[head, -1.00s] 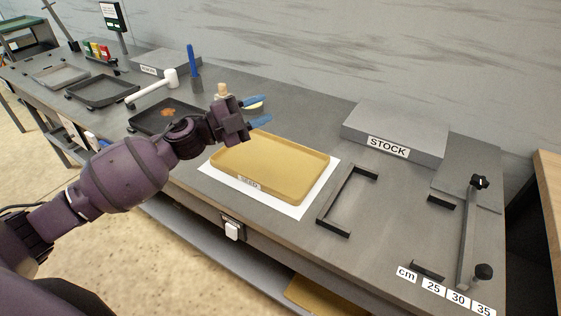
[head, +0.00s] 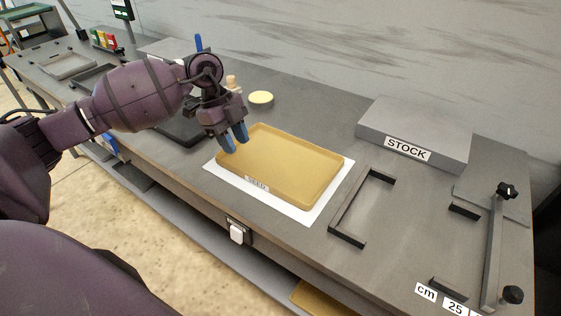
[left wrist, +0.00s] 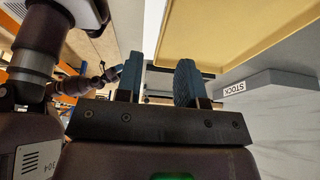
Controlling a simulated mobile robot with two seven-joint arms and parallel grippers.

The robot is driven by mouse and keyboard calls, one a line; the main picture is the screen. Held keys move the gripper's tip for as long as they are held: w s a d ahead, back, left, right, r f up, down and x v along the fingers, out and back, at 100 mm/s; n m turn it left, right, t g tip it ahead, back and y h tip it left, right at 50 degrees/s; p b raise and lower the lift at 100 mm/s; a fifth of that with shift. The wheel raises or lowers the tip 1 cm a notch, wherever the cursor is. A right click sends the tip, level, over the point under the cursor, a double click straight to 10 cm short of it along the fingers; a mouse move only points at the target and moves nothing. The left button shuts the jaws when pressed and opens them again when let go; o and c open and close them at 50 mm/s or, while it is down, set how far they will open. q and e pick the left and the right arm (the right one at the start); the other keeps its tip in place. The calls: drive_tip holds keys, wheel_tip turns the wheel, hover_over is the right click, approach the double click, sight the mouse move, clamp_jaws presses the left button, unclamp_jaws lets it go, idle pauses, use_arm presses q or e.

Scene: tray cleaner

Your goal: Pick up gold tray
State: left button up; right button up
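The gold tray (head: 283,163) lies flat on a white sheet (head: 310,215) on the grey workbench, with a small label on its front edge. My left gripper (head: 237,143) points down at the tray's left end, with blue fingertips apart and nothing visible between them. In the head view its tips overlap the tray's left rim; I cannot tell whether they touch it. In the left wrist view my left gripper (left wrist: 160,80) shows its two fingers apart, and the gold tray (left wrist: 228,30) fills the upper right. My right gripper is not clearly in view.
A grey block labelled STOCK (head: 418,135) stands behind and right of the tray. A black bracket (head: 345,222) lies just right of the sheet. Dark trays (head: 92,77) are further left.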

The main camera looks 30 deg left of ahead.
use_arm(q)
hover_over(256, 178)
drive_tip(key=a, duration=0.3)
wheel_tip(256, 178, down, 5)
drive_tip(key=shift+s+d+f+b, duration=0.1)
drive_tip(key=shift+s+b, duration=0.05)
drive_tip(key=shift+b, duration=0.15)
drive_tip(key=shift+d+f, duration=0.15)
drive_tip(key=shift+f, duration=0.1)
drive_tip(key=x, duration=0.2)
drive_tip(key=b+x, duration=0.1)
drive_tip(key=x, duration=0.1)
drive_tip(key=shift+w+d, duration=0.25)
drive_tip(key=shift+d+f, duration=0.1)
drive_tip(key=shift+f, duration=0.15)
drive_tip(key=c, duration=0.6)
drive_tip(key=shift+r, duration=0.1)
clamp_jaws()
use_arm(e)
drive_tip(key=shift+s+f, duration=0.2)
drive_tip(key=shift+f, duration=0.55)
